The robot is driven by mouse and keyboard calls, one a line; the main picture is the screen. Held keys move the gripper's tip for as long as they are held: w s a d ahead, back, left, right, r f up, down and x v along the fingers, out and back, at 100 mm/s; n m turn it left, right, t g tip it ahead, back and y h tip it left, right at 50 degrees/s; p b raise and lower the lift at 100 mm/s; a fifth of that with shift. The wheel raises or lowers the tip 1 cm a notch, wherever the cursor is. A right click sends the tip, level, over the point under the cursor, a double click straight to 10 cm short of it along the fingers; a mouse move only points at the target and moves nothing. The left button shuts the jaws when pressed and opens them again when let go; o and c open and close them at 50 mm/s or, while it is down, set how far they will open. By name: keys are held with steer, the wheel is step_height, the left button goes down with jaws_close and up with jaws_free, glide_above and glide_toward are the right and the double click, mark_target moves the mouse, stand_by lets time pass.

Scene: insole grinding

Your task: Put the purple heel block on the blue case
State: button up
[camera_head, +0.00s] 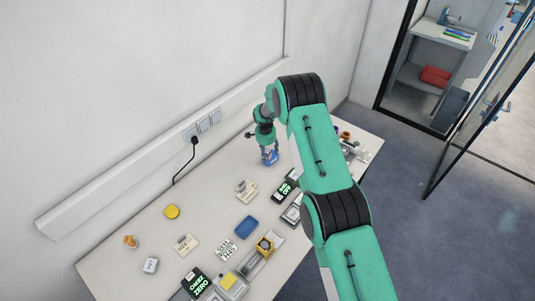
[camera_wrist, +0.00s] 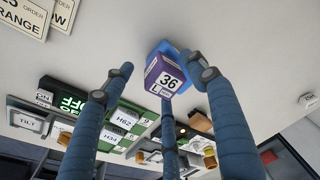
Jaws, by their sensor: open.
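The purple heel block (camera_wrist: 163,72), with a white "36 L" label, shows in the middle of the wrist view. It appears to rest on a flat blue piece, the blue case (camera_wrist: 180,57), whose edge shows behind it. My gripper (camera_wrist: 163,78) is open, its blue fingers spread around the block with gaps visible at both sides. In the head view my gripper (camera_head: 268,146) points down at the table near the wall, and its fingers largely hide the block and the case there.
The white table (camera_head: 140,262) holds several label plates, a blue pad (camera_head: 247,227), a yellow piece (camera_head: 171,211) and green-lit displays (camera_head: 195,283). A clear strip lies around my gripper. The wall with a socket and cable (camera_head: 190,148) runs close behind.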

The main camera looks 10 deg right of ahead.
steer(key=shift+r, duration=0.15)
step_height(320, 180, up, 12)
steer(key=s+b, duration=0.1)
steer(key=shift+a, duration=0.4)
steer(key=shift+s, duration=0.1)
stand_by(0.9)
